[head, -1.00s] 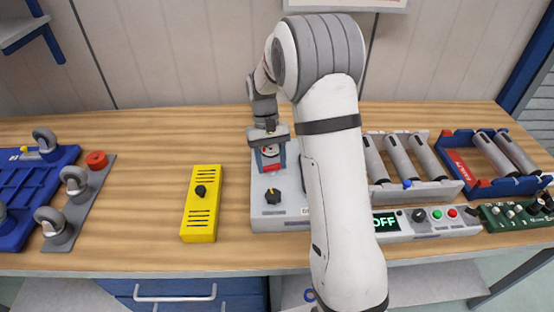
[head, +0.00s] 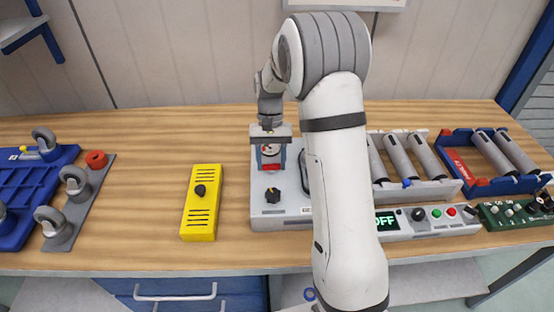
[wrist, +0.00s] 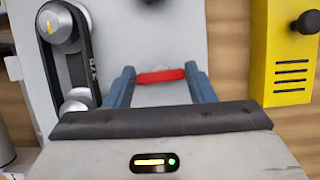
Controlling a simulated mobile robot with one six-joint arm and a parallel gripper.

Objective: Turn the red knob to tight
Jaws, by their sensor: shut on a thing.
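The red knob (head: 271,167) is on the light grey panel (head: 262,215) in the head view, low between my gripper's fingers and partly covered by my gripper. In the wrist view the knob (wrist: 160,76) shows as a short red bar lying across between the two blue fingers. My gripper (head: 270,160) points down at the panel and is shut on the red knob, with one finger at each end of the bar. No tight marking can be read in either view.
A black knob (head: 273,196) sits on the same panel in front of my gripper. A belt on pulleys (wrist: 75,60) is beside it. A yellow box (head: 201,215) stands to the left, with bare bench between. A control strip reading OFF (head: 430,222) lies to the right.

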